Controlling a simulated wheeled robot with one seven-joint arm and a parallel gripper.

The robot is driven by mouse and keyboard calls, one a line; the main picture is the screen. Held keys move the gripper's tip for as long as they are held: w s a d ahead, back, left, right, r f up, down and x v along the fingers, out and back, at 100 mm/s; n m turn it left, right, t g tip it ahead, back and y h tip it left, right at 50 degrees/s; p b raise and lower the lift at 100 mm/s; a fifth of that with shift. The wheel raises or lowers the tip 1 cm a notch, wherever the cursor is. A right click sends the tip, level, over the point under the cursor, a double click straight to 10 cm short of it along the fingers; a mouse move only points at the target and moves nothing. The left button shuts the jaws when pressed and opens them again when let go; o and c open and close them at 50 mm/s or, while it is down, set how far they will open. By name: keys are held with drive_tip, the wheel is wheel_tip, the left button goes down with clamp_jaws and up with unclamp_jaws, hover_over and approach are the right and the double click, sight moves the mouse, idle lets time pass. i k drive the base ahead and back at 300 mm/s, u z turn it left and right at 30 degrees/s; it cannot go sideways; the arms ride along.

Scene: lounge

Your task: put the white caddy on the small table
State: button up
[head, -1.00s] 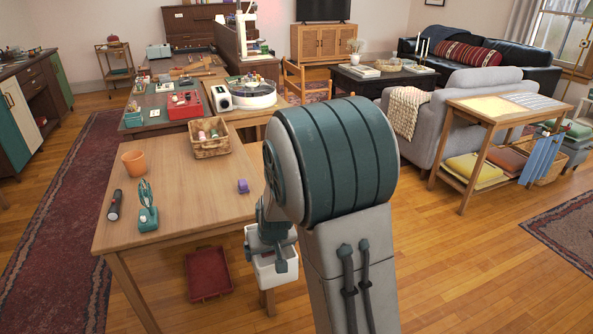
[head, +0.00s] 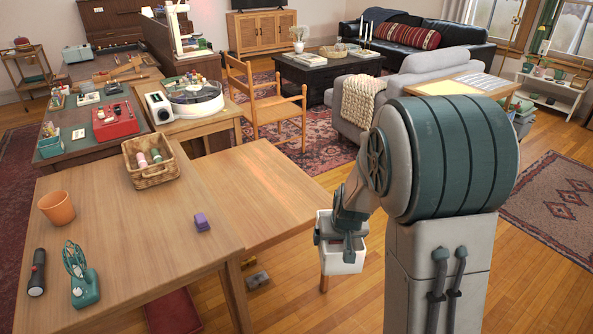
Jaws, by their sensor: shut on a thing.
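The white caddy (head: 341,266) hangs in front of my arm, right of the wooden tables. My gripper (head: 340,238) is shut on it from above, with its fingers partly hidden inside the caddy's rim. A small wooden table (head: 272,195) adjoins the right side of the larger work table (head: 130,231). Its visible top is bare. The caddy is just off this small table's right front corner in the picture, over the floor, and covers part of a table leg. I cannot tell the exact gap or the caddy's height relative to the tabletop.
A wooden chair (head: 268,104) stands behind the small table. Open floor lies around my arm.

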sight(266, 187)
drive_tip(key=z, duration=0.4)
drive_tip(key=i, duration=0.85)
drive_tip(key=u, duration=0.5)
drive_tip(key=i, duration=0.9)
drive_tip(key=u, duration=0.85)
